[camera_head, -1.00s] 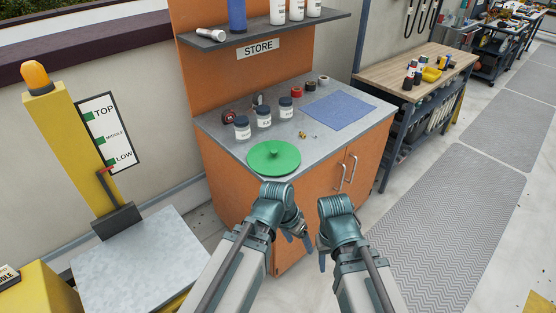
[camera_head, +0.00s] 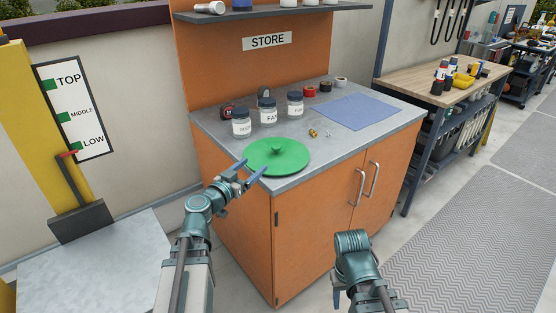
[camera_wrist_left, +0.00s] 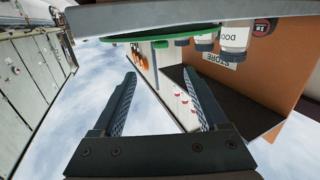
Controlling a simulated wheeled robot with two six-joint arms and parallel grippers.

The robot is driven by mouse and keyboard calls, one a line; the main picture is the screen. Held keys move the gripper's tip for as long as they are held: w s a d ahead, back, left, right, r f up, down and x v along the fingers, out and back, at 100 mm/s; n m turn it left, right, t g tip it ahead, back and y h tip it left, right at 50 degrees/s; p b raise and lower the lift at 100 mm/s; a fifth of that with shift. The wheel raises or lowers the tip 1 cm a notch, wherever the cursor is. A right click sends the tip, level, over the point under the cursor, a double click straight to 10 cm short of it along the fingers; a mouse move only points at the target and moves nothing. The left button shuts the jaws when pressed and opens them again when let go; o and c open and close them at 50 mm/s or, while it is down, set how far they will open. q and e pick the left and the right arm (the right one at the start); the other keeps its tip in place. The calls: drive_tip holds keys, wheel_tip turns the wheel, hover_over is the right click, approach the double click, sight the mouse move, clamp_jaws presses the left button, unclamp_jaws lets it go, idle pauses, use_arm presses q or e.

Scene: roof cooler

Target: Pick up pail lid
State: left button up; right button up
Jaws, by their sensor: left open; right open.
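The pail lid (camera_head: 278,156) is a round green disc with a small knob on top. It lies flat on the grey top of the orange cabinet, near its front left corner. In the left wrist view the lid (camera_wrist_left: 140,36) shows edge-on beyond the fingers. My left gripper (camera_head: 250,172) is open and empty at the lid's near left edge. I cannot tell whether a finger touches the lid. The left fingers also show spread apart in the left wrist view (camera_wrist_left: 160,105). My right gripper (camera_head: 338,296) is open, low in front of the cabinet and away from the lid.
Three labelled jars (camera_head: 268,112) stand behind the lid. Small brass parts (camera_head: 313,133) and a blue cloth (camera_head: 357,111) lie to its right. A STORE shelf (camera_head: 270,12) is above. A yellow post with a level sign (camera_head: 74,108) stands at left.

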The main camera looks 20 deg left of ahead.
use_arm(q)
approach(274, 148)
drive_tip(key=x, duration=0.4)
drive_tip(key=shift+w+d+r, duration=0.1)
drive_tip(key=shift+w+d, duration=0.15)
drive_tip(key=shift+w, duration=0.1)
drive_tip(key=b+x, duration=0.1)
drive_tip(key=x, duration=0.4)
drive_tip(key=shift+w+a, duration=0.15)
drive_tip(key=shift+w, duration=0.1)
drive_tip(key=shift+s, duration=0.1)
clamp_jaws()
